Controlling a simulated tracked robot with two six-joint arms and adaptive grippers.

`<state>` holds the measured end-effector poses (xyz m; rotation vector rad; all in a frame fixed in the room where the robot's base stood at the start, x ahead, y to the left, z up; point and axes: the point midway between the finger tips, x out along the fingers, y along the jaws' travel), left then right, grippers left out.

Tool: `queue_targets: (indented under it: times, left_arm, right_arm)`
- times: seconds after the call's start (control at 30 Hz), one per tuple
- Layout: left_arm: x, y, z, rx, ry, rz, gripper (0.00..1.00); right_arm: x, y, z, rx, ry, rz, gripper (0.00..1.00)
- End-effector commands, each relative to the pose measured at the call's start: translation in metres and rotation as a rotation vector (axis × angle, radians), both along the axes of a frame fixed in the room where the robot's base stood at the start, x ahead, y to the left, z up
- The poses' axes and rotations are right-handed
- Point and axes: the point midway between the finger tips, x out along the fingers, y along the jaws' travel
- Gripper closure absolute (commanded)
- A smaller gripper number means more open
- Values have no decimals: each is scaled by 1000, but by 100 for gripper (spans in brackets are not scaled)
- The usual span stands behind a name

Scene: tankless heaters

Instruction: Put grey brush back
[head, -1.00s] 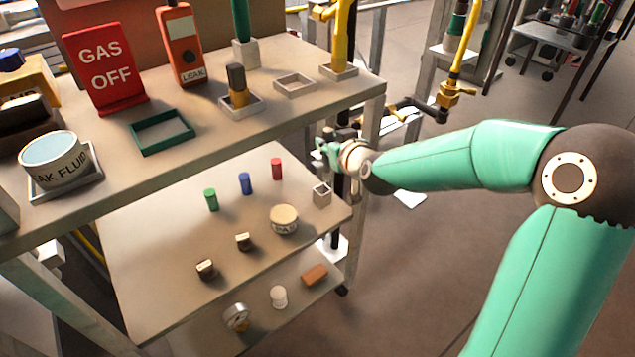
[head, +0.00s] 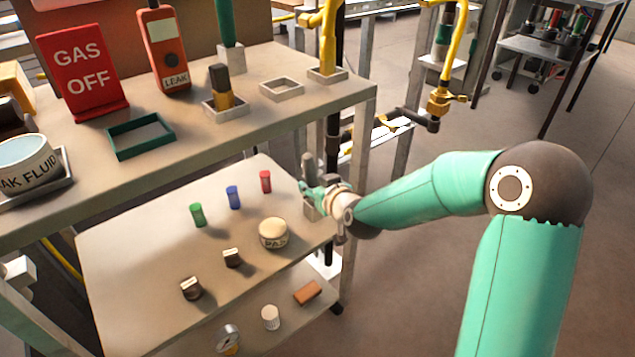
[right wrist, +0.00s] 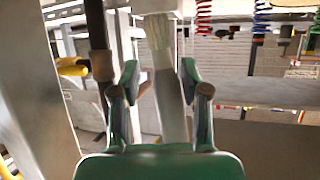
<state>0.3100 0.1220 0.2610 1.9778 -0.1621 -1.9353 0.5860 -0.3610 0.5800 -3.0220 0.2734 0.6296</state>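The grey brush (head: 308,166) stands about upright at the grey holder (head: 311,208), at the right end of the middle shelf. In the right wrist view the brush's pale handle (right wrist: 170,90) runs between the fingers, slightly tilted, with its bristles (right wrist: 157,32) at the top. My right gripper (head: 316,192) is around the handle, just above the holder. In the right wrist view my right gripper (right wrist: 160,75) has its fingers apart, with a gap on the handle's left side. How deep the bristles sit is hidden. My left gripper is out of view.
The middle shelf holds green (head: 197,214), blue (head: 233,197) and red (head: 265,181) cylinders, a round tin (head: 273,233) and two dark knobs.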

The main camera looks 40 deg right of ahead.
Motion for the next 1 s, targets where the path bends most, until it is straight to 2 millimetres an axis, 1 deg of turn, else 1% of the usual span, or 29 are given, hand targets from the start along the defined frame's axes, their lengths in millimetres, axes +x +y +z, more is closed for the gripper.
queue_targets:
  times: [0.03,0.3,0.47,0.57,0.8,1.0]
  left_arm:
    - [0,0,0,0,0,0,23]
    - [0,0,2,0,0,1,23]
    - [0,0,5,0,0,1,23]
    - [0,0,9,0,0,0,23]
    - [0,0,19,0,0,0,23]
    - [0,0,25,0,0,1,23]
  right_arm:
    - [1,0,4,-3,-8,1,46]
    - [2,1,9,-7,-15,4,46]
    - [-6,2,15,-7,-18,4,46]
    - [-19,5,21,-8,-18,3,46]
    - [-62,12,41,-10,-21,4,46]
    - [-93,18,52,-9,-20,3,46]
